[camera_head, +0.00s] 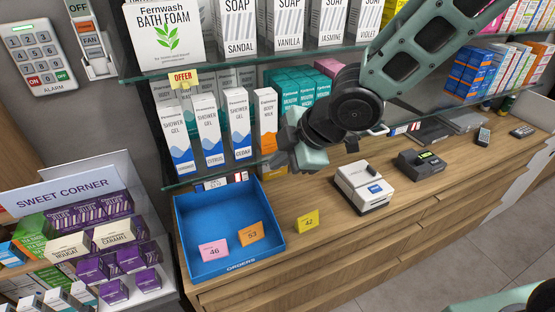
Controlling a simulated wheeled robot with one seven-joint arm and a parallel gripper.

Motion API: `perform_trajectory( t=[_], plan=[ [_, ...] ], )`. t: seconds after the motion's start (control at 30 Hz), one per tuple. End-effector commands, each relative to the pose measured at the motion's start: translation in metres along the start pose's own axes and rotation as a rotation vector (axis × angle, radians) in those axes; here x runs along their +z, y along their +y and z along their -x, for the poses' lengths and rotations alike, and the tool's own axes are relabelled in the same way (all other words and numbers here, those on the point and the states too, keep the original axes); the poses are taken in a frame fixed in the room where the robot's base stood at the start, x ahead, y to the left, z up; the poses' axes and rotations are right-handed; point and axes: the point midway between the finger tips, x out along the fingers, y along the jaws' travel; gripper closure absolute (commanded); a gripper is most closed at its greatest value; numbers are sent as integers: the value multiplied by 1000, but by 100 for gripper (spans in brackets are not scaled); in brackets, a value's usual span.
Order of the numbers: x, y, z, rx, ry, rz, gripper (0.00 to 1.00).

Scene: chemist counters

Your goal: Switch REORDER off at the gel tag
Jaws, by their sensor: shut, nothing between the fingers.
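The gel tag (222,182) is a small pale label strip on the glass shelf edge, below the white shower gel boxes (209,133). Red and white parts (240,177) show at its right end; the REORDER lettering and the switch position are too small to read. My gripper (277,162) comes in from the upper right, its front end just right of the tag and in front of the shelf's right-hand boxes. It is shut and empty. It looks apart from the tag, though the gap in depth is hard to tell. Its fingertips are small and partly hidden by its own body.
A blue orders tray (183,238) with pink and orange number cards stands below the tag. A yellow card (306,222), a white device (363,188) and a dark card terminal (420,163) are on the wooden counter.

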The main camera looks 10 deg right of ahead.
Motion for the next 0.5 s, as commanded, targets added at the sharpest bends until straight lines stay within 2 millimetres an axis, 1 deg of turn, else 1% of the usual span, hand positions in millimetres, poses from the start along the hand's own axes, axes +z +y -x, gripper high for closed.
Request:
perform_trajectory(
  t=[0.13,0.27,0.4,0.5],
  plan=[
    [9,-8,-13,6,43,47,100],
    [25,-22,-36,41,146,162,100],
    [43,-42,-57,143,289,322,100],
    [54,-54,-65,255,375,426,100]
  ],
)
